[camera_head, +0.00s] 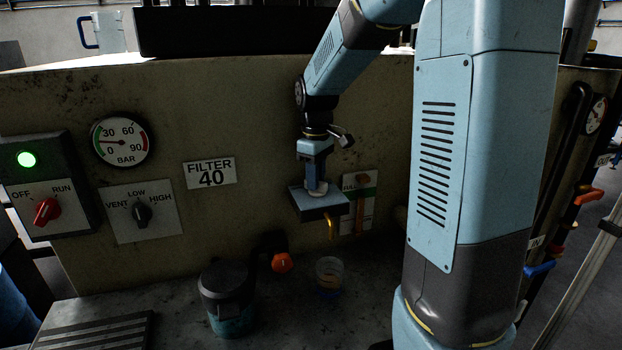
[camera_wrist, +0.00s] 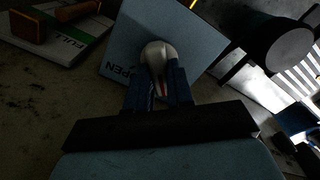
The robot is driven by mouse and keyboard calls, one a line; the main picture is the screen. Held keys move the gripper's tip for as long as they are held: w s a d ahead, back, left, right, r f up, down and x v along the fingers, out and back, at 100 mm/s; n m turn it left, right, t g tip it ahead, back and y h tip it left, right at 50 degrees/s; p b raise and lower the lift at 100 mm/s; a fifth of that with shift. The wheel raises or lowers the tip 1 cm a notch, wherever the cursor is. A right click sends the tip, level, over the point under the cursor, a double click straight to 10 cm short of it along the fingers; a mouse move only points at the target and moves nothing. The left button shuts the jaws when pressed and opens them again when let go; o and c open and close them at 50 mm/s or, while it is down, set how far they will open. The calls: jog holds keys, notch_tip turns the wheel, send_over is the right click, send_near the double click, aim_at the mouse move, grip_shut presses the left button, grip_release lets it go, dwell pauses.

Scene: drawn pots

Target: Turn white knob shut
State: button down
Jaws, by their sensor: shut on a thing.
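The white knob (camera_head: 318,188) sits on top of a light-blue box (camera_head: 308,207) that projects from the beige wall. In the wrist view the white knob (camera_wrist: 154,53) lies between the two blue fingers, against the blue plate (camera_wrist: 205,40). Upside-down lettering reading OPEN shows beside it. My gripper (camera_head: 317,180) comes down from above and is shut on the knob; it also shows in the wrist view (camera_wrist: 158,82). The fingers hide part of the knob. A brass spout (camera_head: 331,228) hangs below the box.
A clear cup (camera_head: 329,271) stands on the bench below the spout. An orange knob (camera_head: 282,263) and a dark lidded pot (camera_head: 227,297) are to its left. A FULL level gauge (camera_head: 360,200) is right of the box. A red switch (camera_head: 47,210) and black selector (camera_head: 142,213) are further left.

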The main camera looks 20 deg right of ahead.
jog(key=shift+w, duration=0.1)
jog(key=c, duration=1)
grip_release()
jog(key=shift+r, duration=0.1)
notch_tip(320, 180, up, 14)
jog(key=shift+f, duration=0.25)
jog(key=s+f+m+t, duration=0.2)
jog(key=s+m, duration=0.2)
jog(key=s, duration=0.7)
jog(key=s+f+m+t, duration=0.3)
jog(key=s+m, duration=0.1)
jog(key=s, duration=0.8)
jog(key=shift+s+a+t, duration=0.25)
jog(key=shift+s+t, duration=0.05)
